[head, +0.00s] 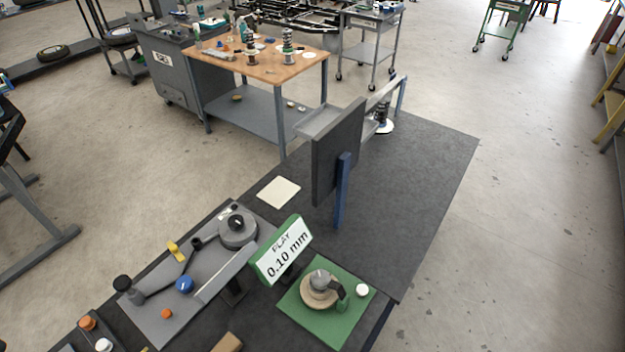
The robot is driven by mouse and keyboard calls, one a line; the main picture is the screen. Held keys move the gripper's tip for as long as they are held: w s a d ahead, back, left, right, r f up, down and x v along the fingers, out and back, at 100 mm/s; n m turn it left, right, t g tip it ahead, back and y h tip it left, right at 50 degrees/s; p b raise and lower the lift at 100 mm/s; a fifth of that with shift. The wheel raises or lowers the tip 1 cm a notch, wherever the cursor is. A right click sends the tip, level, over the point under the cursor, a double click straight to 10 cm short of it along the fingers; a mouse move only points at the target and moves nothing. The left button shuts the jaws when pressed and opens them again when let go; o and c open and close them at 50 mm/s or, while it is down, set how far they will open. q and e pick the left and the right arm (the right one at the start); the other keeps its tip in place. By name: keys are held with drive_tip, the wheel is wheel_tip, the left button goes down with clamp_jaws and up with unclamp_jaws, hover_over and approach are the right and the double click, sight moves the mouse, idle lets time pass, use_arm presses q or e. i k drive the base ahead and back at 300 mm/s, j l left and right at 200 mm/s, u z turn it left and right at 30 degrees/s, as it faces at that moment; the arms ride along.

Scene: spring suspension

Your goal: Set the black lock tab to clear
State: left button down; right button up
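A small black tab-like piece (337,287) sits on the tan and grey round fixture (318,292) on the green mat (318,329). Another black part (237,222) sits on top of the grey round hub (238,238) on the grey tray (190,297). I cannot tell which one is the lock tab, or its setting. A green-framed sign (283,251) reads "PLAY 0.10 mm" beside the mat. Neither of my grippers is in view.
An upright dark panel (336,150) stands on the dark bench (425,165). The bench right of the panel is mostly clear.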

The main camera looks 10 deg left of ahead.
sight(333, 284)
drive_tip(key=i+l+u, duration=0.2)
drive_tip(key=u, duration=0.2)
drive_tip(key=i+l+u, duration=0.1)
drive_tip(key=l+u, duration=0.35)
drive_tip(key=i+l+u, duration=0.1)
drive_tip(key=l+u, duration=0.15)
drive_tip(key=u, duration=0.15)
drive_tip(key=l+u, duration=1.1)
drive_tip(key=u, duration=0.2)
drive_tip(key=k, duration=0.05)
